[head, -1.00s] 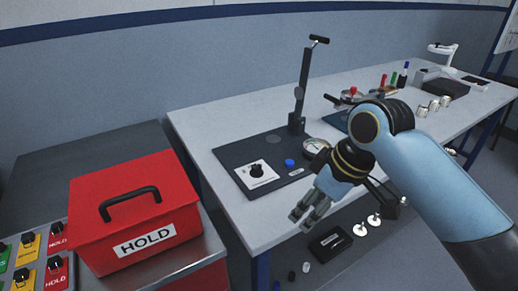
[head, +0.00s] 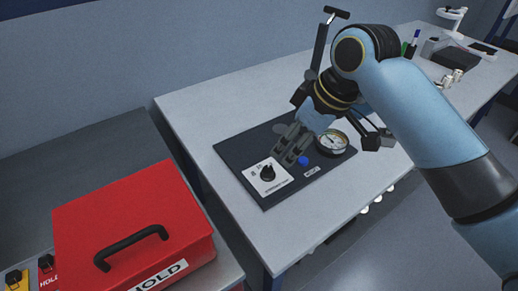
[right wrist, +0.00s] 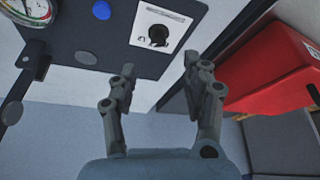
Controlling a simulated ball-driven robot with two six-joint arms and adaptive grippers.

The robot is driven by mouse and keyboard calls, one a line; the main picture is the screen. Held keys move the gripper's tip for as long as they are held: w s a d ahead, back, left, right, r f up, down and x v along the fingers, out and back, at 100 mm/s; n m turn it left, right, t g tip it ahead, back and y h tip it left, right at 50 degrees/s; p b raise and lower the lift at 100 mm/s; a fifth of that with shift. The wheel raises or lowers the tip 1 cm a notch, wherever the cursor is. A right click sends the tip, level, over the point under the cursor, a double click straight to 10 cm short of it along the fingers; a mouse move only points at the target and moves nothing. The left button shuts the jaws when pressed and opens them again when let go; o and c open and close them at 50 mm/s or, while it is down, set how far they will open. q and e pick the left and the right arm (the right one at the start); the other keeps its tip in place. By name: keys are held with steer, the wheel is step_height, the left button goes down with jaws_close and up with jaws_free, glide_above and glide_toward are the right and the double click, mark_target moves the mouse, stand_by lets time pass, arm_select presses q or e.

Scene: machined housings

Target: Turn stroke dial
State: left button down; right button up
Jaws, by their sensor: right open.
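The stroke dial (head: 267,173) is a black knob on a white plate (head: 262,187), set on a dark panel (head: 260,200) on the white table. In the right wrist view the dial (right wrist: 158,35) lies ahead, between the lines of the two fingers and beyond their tips. My right gripper (head: 290,152) is open and empty, just above the panel, near the dial and apart from it. The open fingers also show in the right wrist view (right wrist: 160,75). My left gripper is not in view.
A blue button (head: 303,160) and a round gauge (head: 332,142) sit on the panel right of the dial. A lever post (head: 320,45) rises behind my right arm. A red HOLD box (head: 140,225) stands at the lower left.

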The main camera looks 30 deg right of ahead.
mark_target(269, 170)
steer(key=x, duration=0.7)
steer(key=shift+w+a+r, duration=0.1)
steer(key=shift+w+r, duration=0.05)
steer(key=shift+w, duration=0.05)
steer(key=x, duration=0.3)
steer(key=shift+w, duration=0.1)
steer(key=shift+w+f, duration=0.1)
steer(key=shift+f, duration=0.3)
steer(key=c, duration=0.4)
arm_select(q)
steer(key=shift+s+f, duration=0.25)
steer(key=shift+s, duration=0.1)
arm_select(e)
jaws_close()
